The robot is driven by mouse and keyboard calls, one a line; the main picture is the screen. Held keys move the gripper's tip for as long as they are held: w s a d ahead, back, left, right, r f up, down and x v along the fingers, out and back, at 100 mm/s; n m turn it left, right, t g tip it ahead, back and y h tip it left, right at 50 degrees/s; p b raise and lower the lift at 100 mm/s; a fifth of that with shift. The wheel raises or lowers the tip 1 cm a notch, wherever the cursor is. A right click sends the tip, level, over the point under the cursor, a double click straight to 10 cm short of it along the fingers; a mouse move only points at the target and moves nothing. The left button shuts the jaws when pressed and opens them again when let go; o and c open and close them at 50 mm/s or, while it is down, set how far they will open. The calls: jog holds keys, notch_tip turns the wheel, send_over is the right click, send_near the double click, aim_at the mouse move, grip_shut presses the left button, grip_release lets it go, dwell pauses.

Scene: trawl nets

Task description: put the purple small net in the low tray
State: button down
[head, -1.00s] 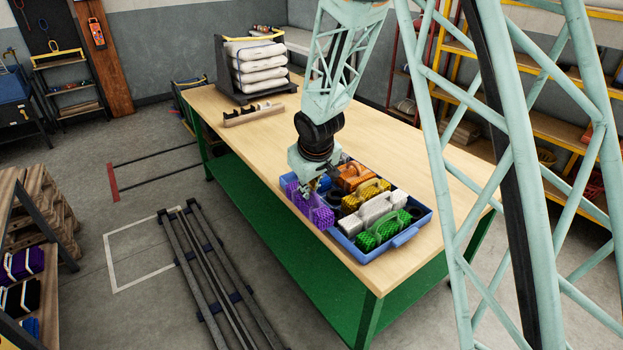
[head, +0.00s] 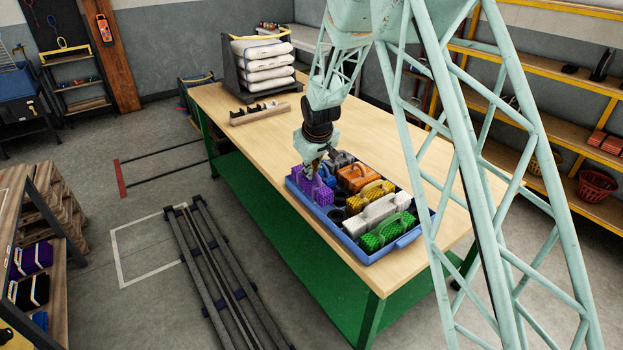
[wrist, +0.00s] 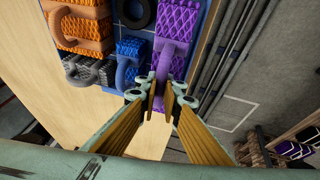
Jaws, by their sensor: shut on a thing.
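The purple small net (head: 316,187) is at the far left end of the blue tray (head: 404,240), which stands on the table. In the wrist view the purple net (wrist: 174,38) has a mesh body and a plain purple loop handle. My gripper (head: 316,158) is above this end of the tray. In the wrist view my gripper (wrist: 163,92) is shut on the handle, with the mesh body beyond the fingertips. I cannot tell whether the net is clear of the tray floor. The blue tray is the only tray I can make out; whether it is the low tray is unclear.
Orange (head: 361,177), yellow (head: 370,194), white (head: 377,213) and green (head: 386,233) nets crowd the tray, with black rings (head: 337,214) beside them. A rack of white rolls (head: 262,68) and a notched wooden holder (head: 259,113) stand farther back. The table's right side is clear.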

jog(key=shift+w, duration=0.15)
jog(key=shift+w+f, duration=0.15)
jog(key=shift+w, duration=0.25)
jog(key=shift+f+b, duration=0.4)
jog(key=shift+f, duration=1.25)
jog(key=shift+f, duration=0.1)
jog(key=c, duration=2.8)
grip_release()
jog(key=shift+v, duration=0.85)
jog(key=shift+p+v, duration=0.75)
jog(key=shift+v, duration=4.5)
